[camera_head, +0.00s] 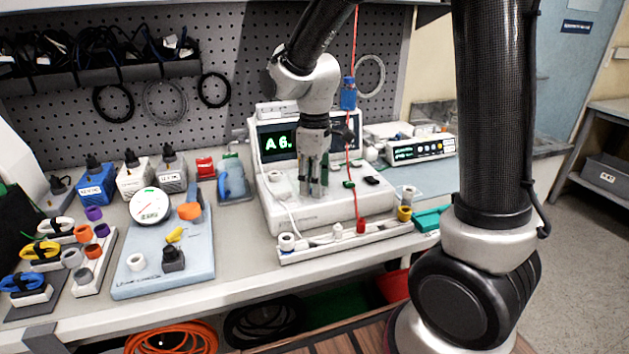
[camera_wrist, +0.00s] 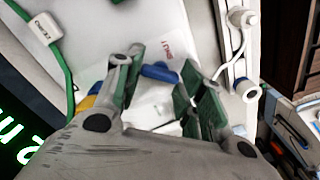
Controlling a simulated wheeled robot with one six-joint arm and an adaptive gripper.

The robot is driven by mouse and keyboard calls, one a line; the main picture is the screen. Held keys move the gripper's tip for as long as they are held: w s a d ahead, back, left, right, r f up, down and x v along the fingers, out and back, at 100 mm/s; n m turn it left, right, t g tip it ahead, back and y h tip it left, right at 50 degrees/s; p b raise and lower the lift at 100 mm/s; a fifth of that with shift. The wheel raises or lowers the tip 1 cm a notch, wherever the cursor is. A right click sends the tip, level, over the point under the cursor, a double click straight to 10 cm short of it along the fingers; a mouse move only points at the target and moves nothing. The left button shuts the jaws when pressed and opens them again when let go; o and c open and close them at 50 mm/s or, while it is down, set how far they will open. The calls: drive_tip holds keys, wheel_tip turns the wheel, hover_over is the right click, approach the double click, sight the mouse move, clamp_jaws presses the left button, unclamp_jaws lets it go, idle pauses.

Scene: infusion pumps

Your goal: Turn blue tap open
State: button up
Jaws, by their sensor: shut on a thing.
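The blue tap (camera_wrist: 160,73) is a short blue bar on the white pump housing, next to small red print. In the wrist view it lies between the green-padded fingers of my gripper (camera_wrist: 163,80), which are shut on it; exact finger contact is hard to see. In the head view my gripper (camera_head: 313,188) points down onto the white pump (camera_head: 330,205) below its green-lit screen (camera_head: 279,142). The tap is hidden there by my fingers.
A red line (camera_head: 351,130) with a blue part (camera_head: 348,95) hangs just right of my gripper. A white rail (camera_head: 330,246) with coloured knobs runs along the pump's front. A gauge board (camera_head: 165,270) stands left. Another lit device (camera_head: 421,149) stands at the back right.

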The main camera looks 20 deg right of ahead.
drive_tip(key=o, duration=1)
drive_tip(key=shift+r, duration=0.1)
wheel_tip(320, 180, up, 12)
drive_tip(key=shift+f, duration=0.1)
